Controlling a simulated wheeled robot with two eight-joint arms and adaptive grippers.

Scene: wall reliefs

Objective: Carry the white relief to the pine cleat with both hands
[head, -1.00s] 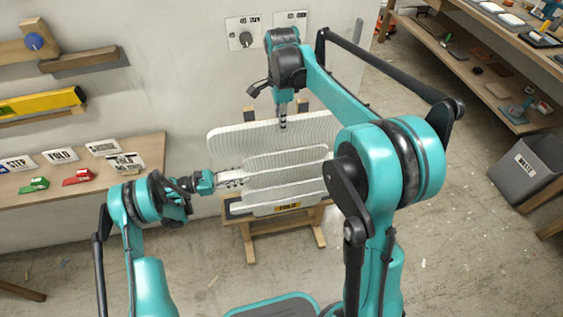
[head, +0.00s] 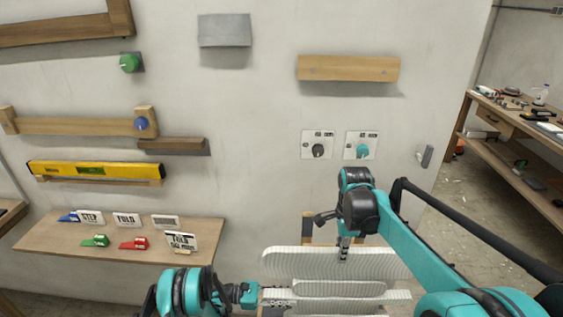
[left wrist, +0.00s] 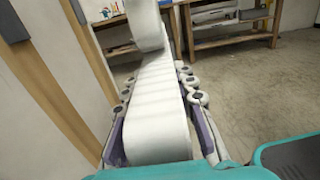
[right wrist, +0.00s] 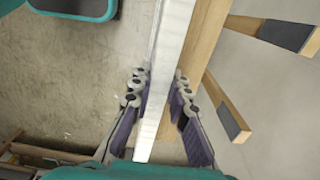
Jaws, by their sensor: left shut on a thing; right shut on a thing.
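The white relief (head: 330,262), a ribbed panel with raised bands, stands low in the head view in front of a wooden stand. Its lower edge is cut off there. My left gripper (head: 262,297) is shut on its left edge; the left wrist view shows the fingers on both sides of the white relief (left wrist: 155,130). My right gripper (head: 343,252) is shut on its top edge from above; the right wrist view shows the relief's edge (right wrist: 172,45) between the fingers. The pine cleat (head: 348,68), a pale wooden bar, is on the wall above, bare and apart from the relief.
A grey cleat (head: 224,31) and a dark wooden cleat (head: 172,145) are on the wall to the left. Two switch plates (head: 318,145) sit below the pine cleat. A yellow level (head: 95,170) and a shelf with small signs (head: 120,240) are at left. A workbench stands right.

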